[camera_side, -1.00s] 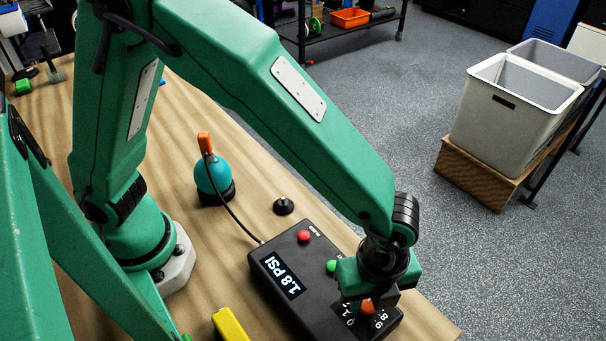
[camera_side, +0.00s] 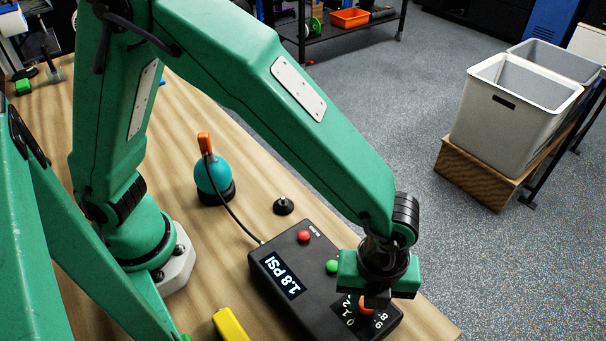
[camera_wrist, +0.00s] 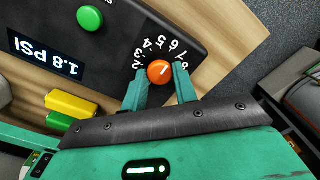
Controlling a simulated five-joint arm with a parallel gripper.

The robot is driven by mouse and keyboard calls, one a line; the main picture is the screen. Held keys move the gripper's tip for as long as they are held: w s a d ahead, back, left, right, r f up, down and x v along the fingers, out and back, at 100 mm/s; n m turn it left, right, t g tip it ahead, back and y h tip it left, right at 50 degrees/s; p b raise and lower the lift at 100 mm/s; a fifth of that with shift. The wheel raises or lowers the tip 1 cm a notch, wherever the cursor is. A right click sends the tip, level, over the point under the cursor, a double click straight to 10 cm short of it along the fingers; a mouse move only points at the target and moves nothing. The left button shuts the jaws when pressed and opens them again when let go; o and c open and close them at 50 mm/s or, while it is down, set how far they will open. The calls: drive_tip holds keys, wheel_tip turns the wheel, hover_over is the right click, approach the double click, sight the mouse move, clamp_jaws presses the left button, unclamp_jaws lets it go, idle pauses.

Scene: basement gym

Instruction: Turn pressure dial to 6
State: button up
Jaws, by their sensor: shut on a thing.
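The pressure dial is an orange knob (camera_wrist: 160,73) with a white pointer line, in an arc of white numbers on the black control box (camera_wrist: 105,30). In the wrist view the pointer slants up and right, roughly toward the 6; the exact reading is hard to tell. My gripper (camera_wrist: 160,84) has one finger on each side of the knob and is shut on it. In the side view the knob (camera_side: 366,305) shows partly below my gripper (camera_side: 375,298), which hides some numbers. The display (camera_side: 283,275) reads 1.8 PSI.
A red button (camera_side: 304,236) and a green button (camera_side: 332,267) are on the box. A cable runs from it to a blue ball (camera_side: 213,174) with an orange top. A small black knob-like piece (camera_side: 284,206) and a yellow block (camera_side: 230,325) are on the wooden table.

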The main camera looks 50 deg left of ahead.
drive_tip(key=o, duration=1)
drive_tip(key=shift+c, duration=0.2)
drive_tip(key=shift+r, duration=0.1)
drive_tip(key=shift+r, duration=3.85)
drive_tip(key=w+a+r+n+t, duration=0.1)
drive_tip(key=a+r+n, duration=0.25)
drive_tip(key=a, duration=0.25)
drive_tip(key=w+a+r+n+t+h, duration=0.1)
drive_tip(key=a+r+n, duration=0.2)
drive_tip(key=a+n, duration=0.3)
drive_tip(key=w+a+r+n, duration=0.2)
drive_tip(key=a+r+n, duration=0.15)
drive_tip(key=a, duration=0.35)
drive_tip(key=s+a+n+t+y, duration=0.1)
drive_tip(key=s+a+n+t, duration=0.2)
drive_tip(key=s+a+n, duration=0.4)
drive_tip(key=a+r+n, duration=0.1)
drive_tip(key=a+n, duration=0.6)
drive_tip(key=shift+a+t, duration=0.25)
drive_tip(key=shift+t, duration=0.05)
